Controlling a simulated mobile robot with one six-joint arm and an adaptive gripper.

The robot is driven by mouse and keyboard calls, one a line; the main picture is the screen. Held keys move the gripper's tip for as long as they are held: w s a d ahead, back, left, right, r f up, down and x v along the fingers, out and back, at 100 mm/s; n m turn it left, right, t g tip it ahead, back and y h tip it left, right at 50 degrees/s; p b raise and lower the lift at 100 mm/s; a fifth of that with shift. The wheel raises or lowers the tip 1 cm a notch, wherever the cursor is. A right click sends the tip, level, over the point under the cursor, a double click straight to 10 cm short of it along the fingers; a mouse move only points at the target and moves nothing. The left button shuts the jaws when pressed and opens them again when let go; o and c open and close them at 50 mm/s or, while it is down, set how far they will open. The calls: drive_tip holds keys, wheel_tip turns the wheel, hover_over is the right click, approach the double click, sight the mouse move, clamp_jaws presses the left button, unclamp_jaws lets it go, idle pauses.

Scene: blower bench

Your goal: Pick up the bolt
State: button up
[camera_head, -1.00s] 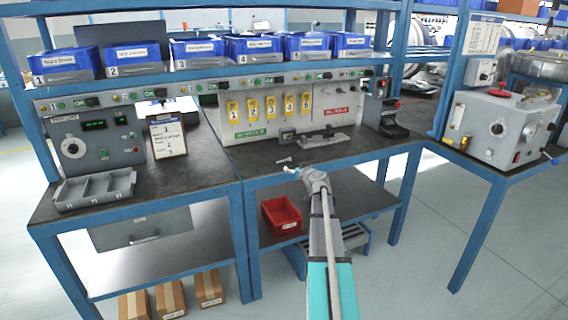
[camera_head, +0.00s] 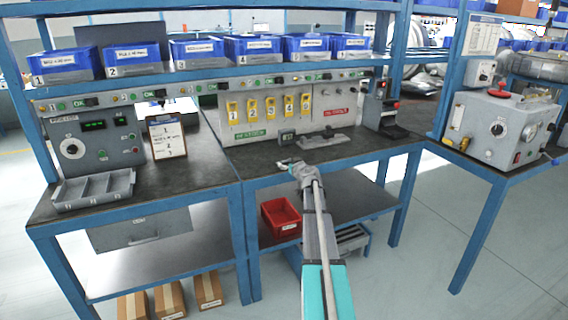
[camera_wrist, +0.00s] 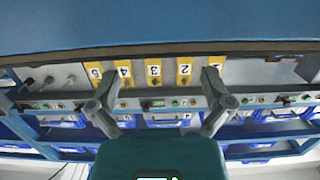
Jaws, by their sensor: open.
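My gripper (camera_head: 288,164) is at the front part of the right-hand bench top, low over the dark surface in the head view. In the wrist view its two fingers (camera_wrist: 157,75) are spread apart with nothing between them. I cannot make out the bolt now in either view. The gripper covers the spot on the bench where a small light bolt-like piece lay earlier.
A clipboard (camera_head: 166,138) and grey divided tray (camera_head: 94,190) are left. A red bin (camera_head: 281,216) sits on the lower shelf. Bench top right of the gripper is clear.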

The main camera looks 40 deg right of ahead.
sight(285, 164)
drive_tip(key=shift+x, duration=1.75)
clamp_jaws()
